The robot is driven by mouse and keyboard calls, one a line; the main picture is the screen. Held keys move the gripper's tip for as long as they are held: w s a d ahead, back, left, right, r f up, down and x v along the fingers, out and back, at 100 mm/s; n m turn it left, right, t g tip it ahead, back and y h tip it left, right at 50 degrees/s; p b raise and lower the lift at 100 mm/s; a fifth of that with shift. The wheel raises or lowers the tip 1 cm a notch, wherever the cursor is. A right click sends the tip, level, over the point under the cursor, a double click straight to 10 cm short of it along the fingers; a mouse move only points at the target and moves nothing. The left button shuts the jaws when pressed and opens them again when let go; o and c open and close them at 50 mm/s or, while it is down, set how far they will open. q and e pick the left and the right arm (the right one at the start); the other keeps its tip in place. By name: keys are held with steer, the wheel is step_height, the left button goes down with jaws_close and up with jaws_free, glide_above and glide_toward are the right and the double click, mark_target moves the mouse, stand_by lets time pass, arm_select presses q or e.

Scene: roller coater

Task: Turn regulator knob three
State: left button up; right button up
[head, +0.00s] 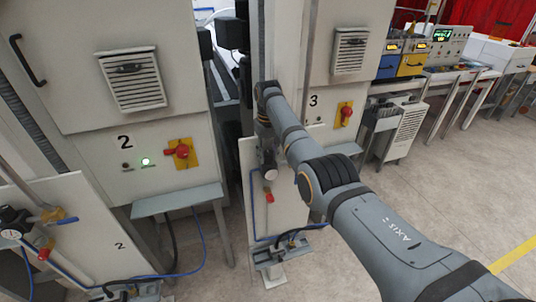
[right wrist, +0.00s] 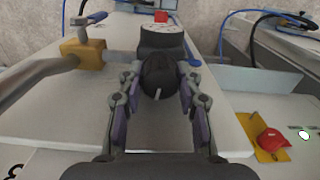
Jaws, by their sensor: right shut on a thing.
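The regulator knob (right wrist: 158,76) is black and round with a white mark, below a round gauge (right wrist: 162,38) in the right wrist view. My right gripper (right wrist: 160,82) is shut on this knob, with one finger on each side. In the head view, the regulator (head: 268,172) with its gauge is on the panel beside the machine marked 3. My right arm reaches in from the lower right, and the gripper (head: 265,142) points down there, small and partly hidden. The knob is hard to make out in the head view. My left gripper is not in view.
A brass-coloured valve fitting (right wrist: 82,53) and pipe lie left of the knob. A red switch on a yellow plate (right wrist: 268,150) is at the right. Machine 2 (head: 75,95) stands at the left with its own regulator (head: 14,222). Bare floor (head: 430,185) lies at the right.

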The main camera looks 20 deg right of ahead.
steer(key=shift+c, duration=0.4)
steer(key=shift+n, duration=0.3)
steer(key=shift+n, duration=2.6)
steer(key=o, duration=1.2)
steer(key=shift+r, duration=0.1)
steer(key=shift+c, duration=0.2)
steer(key=shift+s+a, duration=0.1)
